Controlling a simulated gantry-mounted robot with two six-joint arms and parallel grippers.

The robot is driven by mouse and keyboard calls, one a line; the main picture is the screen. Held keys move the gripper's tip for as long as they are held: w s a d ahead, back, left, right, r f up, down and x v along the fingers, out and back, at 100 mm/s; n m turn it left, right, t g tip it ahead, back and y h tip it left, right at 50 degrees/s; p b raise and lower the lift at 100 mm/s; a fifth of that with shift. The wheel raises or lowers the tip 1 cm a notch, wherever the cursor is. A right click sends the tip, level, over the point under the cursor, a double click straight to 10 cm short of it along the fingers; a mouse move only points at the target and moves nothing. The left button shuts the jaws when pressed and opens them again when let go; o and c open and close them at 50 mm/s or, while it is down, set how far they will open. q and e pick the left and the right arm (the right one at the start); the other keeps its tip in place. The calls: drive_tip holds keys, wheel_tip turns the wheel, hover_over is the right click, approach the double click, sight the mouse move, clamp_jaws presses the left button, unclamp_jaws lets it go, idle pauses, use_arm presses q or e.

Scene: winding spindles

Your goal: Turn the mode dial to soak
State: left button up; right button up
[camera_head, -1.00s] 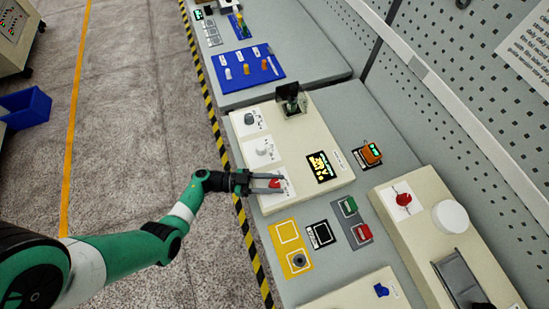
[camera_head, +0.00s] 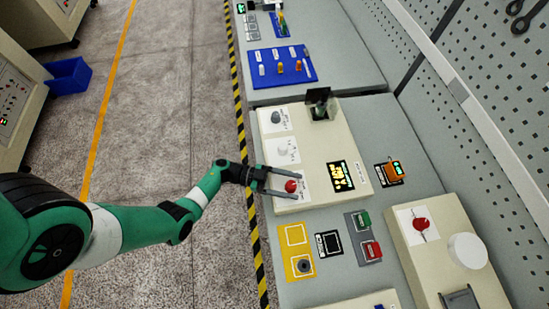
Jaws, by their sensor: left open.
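A cream control box (camera_head: 322,150) carries three dials on white label plates along its left side: a dark grey dial (camera_head: 276,117), a white dial (camera_head: 282,150) and a red dial (camera_head: 291,186). The labels are too small to read, so I cannot tell which is the mode dial. My left gripper (camera_head: 298,186) is open, with one finger on each side of the red dial. I cannot tell whether the fingers touch it. My right gripper is out of view.
A display (camera_head: 340,176) glows on the box, and a dark upright piece (camera_head: 319,102) stands at its far end. Another cream box with a red knob (camera_head: 421,223) is at right. A blue panel (camera_head: 280,68) lies farther back. Yellow, black, green and red items sit nearer.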

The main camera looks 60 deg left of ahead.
use_arm(q)
drive_tip(key=v, duration=1.1)
drive_tip(key=shift+s+a, duration=0.15)
drive_tip(key=shift+s, duration=0.15)
